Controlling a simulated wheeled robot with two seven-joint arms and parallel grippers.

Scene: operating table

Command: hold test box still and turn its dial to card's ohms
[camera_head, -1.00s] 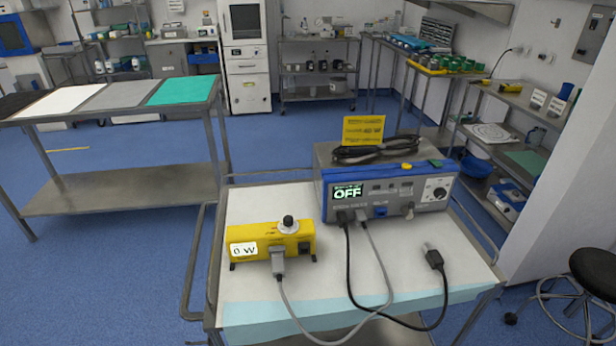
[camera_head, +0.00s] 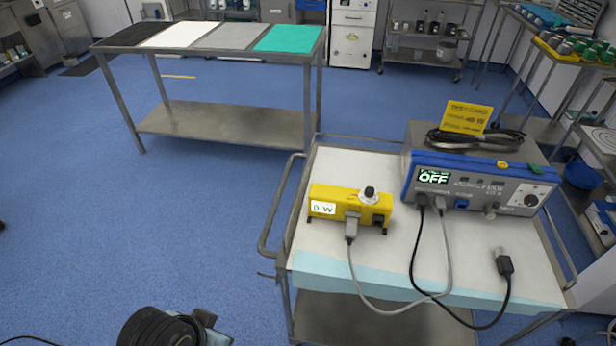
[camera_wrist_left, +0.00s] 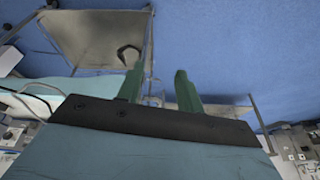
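The yellow test box (camera_head: 335,201) sits upright on the cart's left half. A display on its front reads "0 W", and a round dial (camera_head: 369,193) with a silver and black top stands on its upper face. A grey cable plugs into its front. The yellow card (camera_head: 467,117) stands on the generator; its print is too small to read. My left gripper (camera_wrist_left: 157,78) shows two green fingers apart with nothing between them. It is away from the box. In the head view only a dark arm part of mine shows at the bottom left. My right gripper is out of view.
The grey-blue generator (camera_head: 480,184) reads "OFF" and carries a coiled black cable. A loose black plug (camera_head: 504,262) lies at the cart's (camera_head: 330,166) right front. A steel table (camera_head: 215,119) with coloured mats stands behind left. Blue floor is clear left of the cart.

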